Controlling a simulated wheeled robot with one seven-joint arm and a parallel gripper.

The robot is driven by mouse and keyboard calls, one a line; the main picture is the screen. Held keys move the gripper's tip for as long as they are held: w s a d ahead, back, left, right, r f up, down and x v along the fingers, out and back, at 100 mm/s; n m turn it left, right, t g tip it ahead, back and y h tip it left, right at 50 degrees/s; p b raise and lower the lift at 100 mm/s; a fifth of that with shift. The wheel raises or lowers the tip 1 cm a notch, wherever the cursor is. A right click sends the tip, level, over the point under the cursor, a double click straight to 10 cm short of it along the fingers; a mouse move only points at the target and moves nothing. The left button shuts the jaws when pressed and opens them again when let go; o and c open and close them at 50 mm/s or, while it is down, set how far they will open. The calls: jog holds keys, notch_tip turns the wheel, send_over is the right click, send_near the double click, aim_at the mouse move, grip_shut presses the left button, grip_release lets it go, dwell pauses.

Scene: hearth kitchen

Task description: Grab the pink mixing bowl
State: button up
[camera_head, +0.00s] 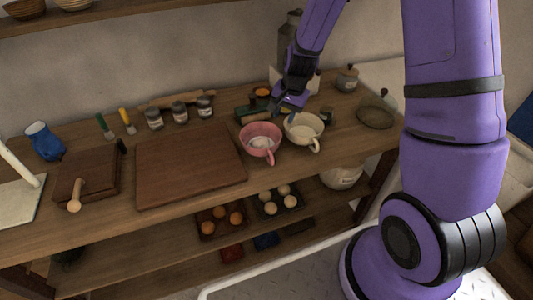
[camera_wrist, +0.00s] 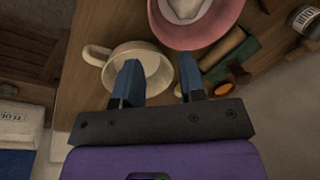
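The pink mixing bowl (camera_head: 260,138) stands on the wooden counter, between the large cutting board and a cream bowl. It has a handle toward the counter's front edge and something pale inside. The cream bowl (camera_head: 303,128), also with a handle, stands just right of it. My gripper (camera_head: 288,105) is above and behind the two bowls. In the wrist view the pink bowl (camera_wrist: 196,22) is at the top, cut off by the frame edge, and the cream bowl (camera_wrist: 135,62) is at left. My gripper's two blue fingers (camera_wrist: 160,78) are apart with nothing held between them.
The cutting board (camera_head: 188,163) is left. Several jars (camera_head: 180,112) stand at the back. Eggs (camera_head: 268,208) sit on the lower shelf.

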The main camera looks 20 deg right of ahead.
aim_at(278, 144)
jog(key=shift+w+a+f, duration=0.1)
jog(key=shift+a+f, duration=0.2)
jog(key=shift+f, duration=1.8)
jog(key=shift+w+a+f, duration=0.1)
jog(key=shift+a+f, duration=0.15)
jog(key=shift+f, duration=1.8)
jog(key=shift+w+a+f, duration=0.1)
jog(key=shift+a+f, duration=0.2)
jog(key=shift+f, duration=1.8)
grip_shut()
